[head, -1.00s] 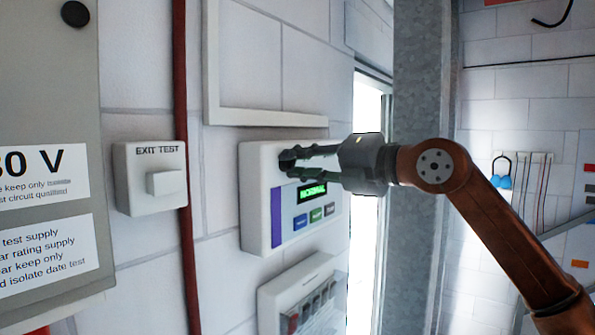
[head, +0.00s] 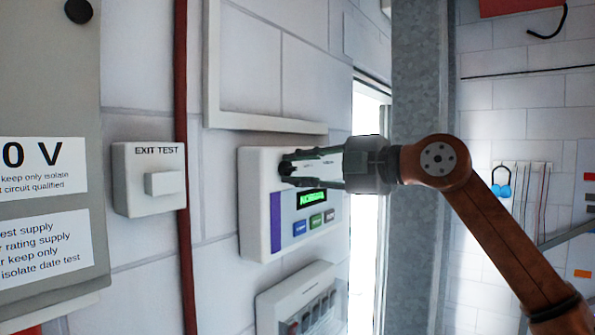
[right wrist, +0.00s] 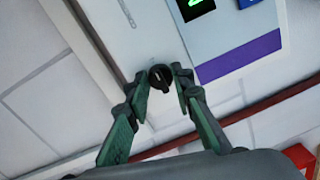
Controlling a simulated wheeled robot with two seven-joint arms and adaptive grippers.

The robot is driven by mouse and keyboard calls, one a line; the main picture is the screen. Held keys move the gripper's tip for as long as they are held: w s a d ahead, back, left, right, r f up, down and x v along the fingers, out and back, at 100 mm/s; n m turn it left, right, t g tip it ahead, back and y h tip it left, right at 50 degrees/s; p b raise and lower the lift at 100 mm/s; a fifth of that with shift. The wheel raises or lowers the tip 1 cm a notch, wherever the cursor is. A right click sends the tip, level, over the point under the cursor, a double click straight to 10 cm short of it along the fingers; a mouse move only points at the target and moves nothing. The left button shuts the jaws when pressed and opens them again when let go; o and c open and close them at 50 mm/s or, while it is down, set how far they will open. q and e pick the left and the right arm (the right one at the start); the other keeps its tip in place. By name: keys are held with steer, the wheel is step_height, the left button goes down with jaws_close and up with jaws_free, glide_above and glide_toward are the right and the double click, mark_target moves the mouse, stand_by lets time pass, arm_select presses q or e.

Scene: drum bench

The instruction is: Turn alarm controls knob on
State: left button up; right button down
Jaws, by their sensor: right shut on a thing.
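The alarm control panel (head: 257,215) is a white wall box with a purple strip, a lit green display (head: 312,197) and several small buttons below it. In the right wrist view the panel (right wrist: 216,38) shows a black round knob (right wrist: 160,78) with a light mark. My right gripper (head: 288,168) is at the panel's upper left, its fingers seen nearly edge-on and overlapping. In the right wrist view the fingertips (right wrist: 159,80) lie on both sides of the knob, shut on it. In the head view the fingers mostly hide the knob. My left gripper is not in view.
An exit test box (head: 150,180) and a red pipe (head: 186,220) are left of the panel. A white switch box (head: 297,300) sits below it. A galvanized post (head: 420,90) stands to the right behind my arm. A grey cabinet (head: 45,100) is at far left.

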steer(key=shift+r, duration=0.15)
stand_by(0.4)
steer(key=c, duration=1.7)
jaws_free()
steer(key=shift+w, duration=0.1)
steer(key=shift+o, duration=0.2)
steer(key=shift+d, duration=0.1)
steer(key=v, duration=1.2)
